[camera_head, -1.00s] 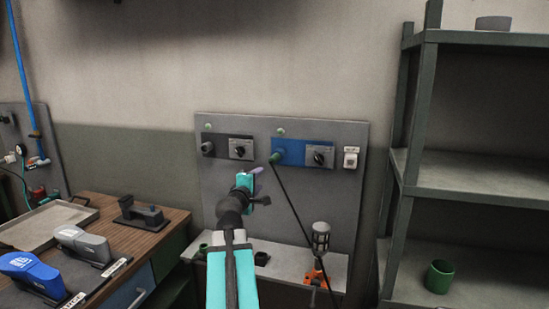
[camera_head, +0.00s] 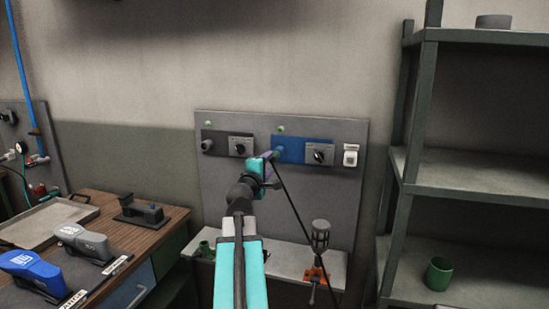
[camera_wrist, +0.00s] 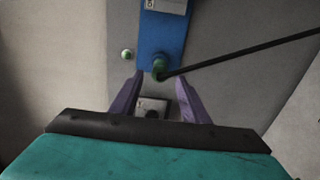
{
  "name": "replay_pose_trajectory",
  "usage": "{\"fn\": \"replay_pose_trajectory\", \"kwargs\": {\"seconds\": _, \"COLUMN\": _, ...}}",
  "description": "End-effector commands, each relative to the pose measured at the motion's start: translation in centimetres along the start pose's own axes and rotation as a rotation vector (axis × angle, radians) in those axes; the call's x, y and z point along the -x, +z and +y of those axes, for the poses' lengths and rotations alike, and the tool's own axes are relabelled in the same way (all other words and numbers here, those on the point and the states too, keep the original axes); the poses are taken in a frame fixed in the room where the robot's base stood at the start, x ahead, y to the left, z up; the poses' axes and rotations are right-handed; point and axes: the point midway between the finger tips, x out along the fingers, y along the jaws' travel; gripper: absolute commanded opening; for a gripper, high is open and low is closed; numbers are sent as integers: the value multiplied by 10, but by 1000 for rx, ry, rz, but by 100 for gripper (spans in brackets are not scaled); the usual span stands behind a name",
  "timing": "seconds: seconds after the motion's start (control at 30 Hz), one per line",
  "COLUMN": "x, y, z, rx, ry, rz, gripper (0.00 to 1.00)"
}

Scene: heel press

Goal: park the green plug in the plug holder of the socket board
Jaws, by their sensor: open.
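The green plug (camera_wrist: 158,66) sits at the end of the blue socket unit (camera_wrist: 163,32) in the wrist view, with a black cable running off it. In the head view my gripper hides the plug; the blue unit (camera_head: 290,150) shows on the grey socket board (camera_head: 310,205). My gripper (camera_wrist: 157,80) is open, its two purple fingers pointing at the plug's end of the unit. The fingertips look just short of the plug, and I see no grip on it.
A black socket unit (camera_head: 213,143) is left of the blue one, a white switch (camera_head: 350,155) right. The cable (camera_head: 298,205) hangs down across the board. A workbench (camera_head: 165,230) is left, a rack (camera_head: 470,170) right.

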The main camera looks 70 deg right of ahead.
Motion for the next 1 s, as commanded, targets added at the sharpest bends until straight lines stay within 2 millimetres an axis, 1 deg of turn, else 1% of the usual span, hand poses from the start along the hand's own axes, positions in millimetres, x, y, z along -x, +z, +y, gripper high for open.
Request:
{"fn": "replay_pose_trajectory", "kwargs": {"seconds": 0.03, "x": -6, "y": 0, "z": 0, "rx": 0, "ry": -1, "rz": -1, "gripper": 42}}
{"fn": "replay_pose_trajectory", "kwargs": {"seconds": 0.6, "x": -60, "y": -1, "z": 0, "rx": -1, "ry": 0, "rz": 0, "gripper": 42}}
{"fn": "replay_pose_trajectory", "kwargs": {"seconds": 0.8, "x": -73, "y": 0, "z": 0, "rx": -1, "ry": 0, "rz": 1, "gripper": 42}}
{"fn": "replay_pose_trajectory", "kwargs": {"seconds": 1.0, "x": -78, "y": 1, "z": 0, "rx": -1, "ry": 0, "rz": -1, "gripper": 42}}
